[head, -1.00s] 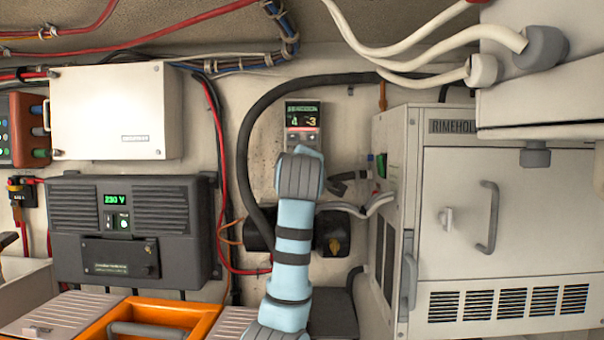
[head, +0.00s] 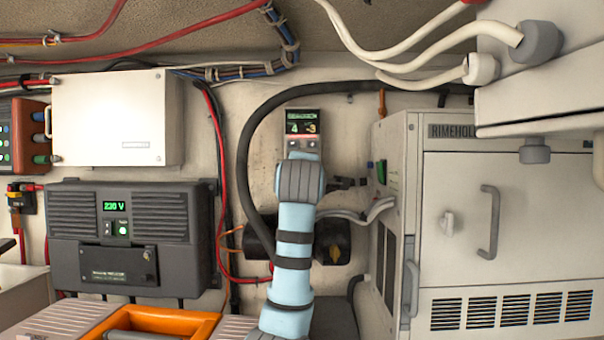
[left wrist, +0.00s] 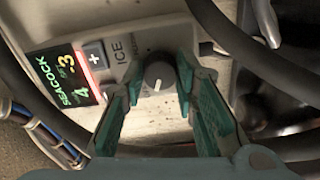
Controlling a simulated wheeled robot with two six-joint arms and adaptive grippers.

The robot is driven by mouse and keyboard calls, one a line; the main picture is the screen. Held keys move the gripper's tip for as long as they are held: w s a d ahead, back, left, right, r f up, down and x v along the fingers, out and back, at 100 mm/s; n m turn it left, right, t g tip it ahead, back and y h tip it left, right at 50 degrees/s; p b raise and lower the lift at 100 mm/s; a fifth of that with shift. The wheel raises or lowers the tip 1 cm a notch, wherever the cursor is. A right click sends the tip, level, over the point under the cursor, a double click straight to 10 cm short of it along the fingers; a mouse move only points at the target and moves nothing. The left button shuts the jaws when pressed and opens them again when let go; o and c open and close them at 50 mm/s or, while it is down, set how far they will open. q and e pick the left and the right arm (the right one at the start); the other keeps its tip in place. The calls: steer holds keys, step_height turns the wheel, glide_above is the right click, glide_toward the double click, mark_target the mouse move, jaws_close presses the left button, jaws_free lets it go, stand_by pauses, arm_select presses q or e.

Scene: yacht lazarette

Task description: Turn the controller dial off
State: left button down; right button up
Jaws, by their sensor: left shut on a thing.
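The controller (head: 303,126) is a grey wall unit with a lit green and red display in the head view. Its lower part is hidden behind my light blue left arm. My right gripper is not in view.
A thick black hose (head: 248,150) loops around the controller's left and top. A grey cabinet (head: 500,200) with a handle stands at right. A dark 230 V unit (head: 130,230) and a white box (head: 110,105) hang at left. An orange case (head: 195,325) lies below.

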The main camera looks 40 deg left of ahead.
arm_select(q)
steer(key=c, duration=1.6)
jaws_free()
steer(key=o, duration=0.3)
steer(key=shift+w, duration=0.15)
steer(key=v, duration=1.2)
steer(key=shift+a, duration=0.1)
